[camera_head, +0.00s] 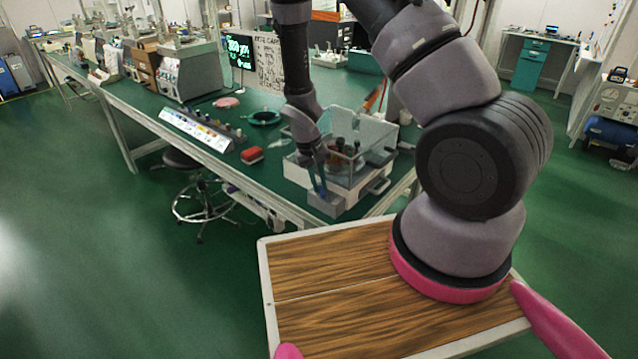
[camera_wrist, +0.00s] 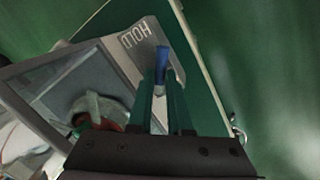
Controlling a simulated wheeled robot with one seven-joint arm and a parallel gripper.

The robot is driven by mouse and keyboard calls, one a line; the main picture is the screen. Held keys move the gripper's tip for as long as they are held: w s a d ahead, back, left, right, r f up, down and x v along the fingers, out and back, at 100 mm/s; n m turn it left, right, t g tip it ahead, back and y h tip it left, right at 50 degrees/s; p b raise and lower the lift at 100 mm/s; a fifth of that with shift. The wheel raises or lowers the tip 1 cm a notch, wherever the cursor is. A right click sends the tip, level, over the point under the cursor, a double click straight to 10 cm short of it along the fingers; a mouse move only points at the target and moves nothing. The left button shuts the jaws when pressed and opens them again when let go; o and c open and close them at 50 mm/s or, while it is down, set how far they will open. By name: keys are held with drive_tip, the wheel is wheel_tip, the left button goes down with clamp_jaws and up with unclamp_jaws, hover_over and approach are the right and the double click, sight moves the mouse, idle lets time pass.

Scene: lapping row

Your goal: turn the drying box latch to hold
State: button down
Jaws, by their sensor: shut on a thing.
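The drying box (camera_head: 348,160) is a clear-walled box on a white base at the near corner of the green bench. Several bottles or jars show inside it. In the wrist view, a grey plate marked HOLD (camera_wrist: 134,36) sits beside the box wall, with the blue latch handle (camera_wrist: 161,60) just beyond it. My gripper (camera_wrist: 164,95) is shut on the blue latch handle, with its two green fingers on either side. The handle lies close to the HOLD lettering. In the head view my gripper (camera_head: 319,180) reaches down at the front of the box; its fingertips are hard to make out.
The green bench (camera_head: 120,95) runs back to the left. A stool (camera_head: 195,190) stands against the bench's left side. The green floor at left is clear.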

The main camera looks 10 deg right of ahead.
drive_tip(key=n, duration=0.3)
drive_tip(key=shift+s+d+t, duration=0.1)
drive_tip(key=shift+d+t, duration=0.2)
drive_tip(key=shift+d+n+t, duration=0.15)
drive_tip(key=shift+d+n, duration=0.05)
drive_tip(key=shift+n, duration=0.8)
drive_tip(key=shift+d+n+t, duration=0.15)
drive_tip(key=shift+n, duration=0.85)
drive_tip(key=c, duration=0.8)
unclamp_jaws()
drive_tip(key=shift+c, duration=0.2)
